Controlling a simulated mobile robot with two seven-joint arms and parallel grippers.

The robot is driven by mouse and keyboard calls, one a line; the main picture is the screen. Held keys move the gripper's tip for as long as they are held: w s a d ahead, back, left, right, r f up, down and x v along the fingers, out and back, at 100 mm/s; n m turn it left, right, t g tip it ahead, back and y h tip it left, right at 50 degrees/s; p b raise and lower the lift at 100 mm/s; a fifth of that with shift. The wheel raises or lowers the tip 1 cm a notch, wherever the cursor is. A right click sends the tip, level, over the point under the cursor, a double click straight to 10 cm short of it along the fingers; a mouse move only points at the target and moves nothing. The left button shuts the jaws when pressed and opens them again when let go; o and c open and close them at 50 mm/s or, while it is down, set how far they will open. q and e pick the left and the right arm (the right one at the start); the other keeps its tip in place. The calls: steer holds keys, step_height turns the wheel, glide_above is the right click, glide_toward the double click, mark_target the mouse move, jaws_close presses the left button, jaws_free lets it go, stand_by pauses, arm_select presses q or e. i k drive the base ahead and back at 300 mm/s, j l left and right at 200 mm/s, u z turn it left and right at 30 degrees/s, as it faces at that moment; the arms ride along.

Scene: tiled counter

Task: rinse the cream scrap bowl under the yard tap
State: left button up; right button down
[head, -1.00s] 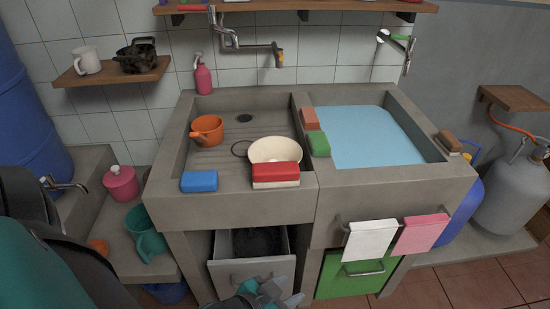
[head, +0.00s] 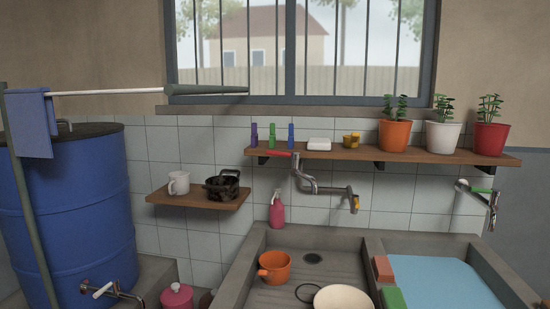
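The cream bowl (head: 343,299) sits in the left basin of the concrete sink (head: 262,246), cut off by the bottom edge of the head view. A wall tap with a red handle (head: 307,180) has its spout above the left basin, to the upper right of the bowl. A second wall tap with a green handle (head: 483,194) is at the far right, near the water-filled basin. The blue drum has a small tap (head: 112,290) low on its side. Which one is the yard tap is not marked. Neither of my grippers is in view.
An orange pot (head: 274,268) and a dark ring (head: 306,294) lie near the bowl; a drain (head: 313,258) is behind. A pink bottle (head: 276,212) stands at the back. Red (head: 383,268) and green (head: 393,298) blocks sit on the divider. A shelf (head: 350,157) with plants hangs above.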

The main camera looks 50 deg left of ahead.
mark_target(293, 156)
steer(key=u, duration=1.5)
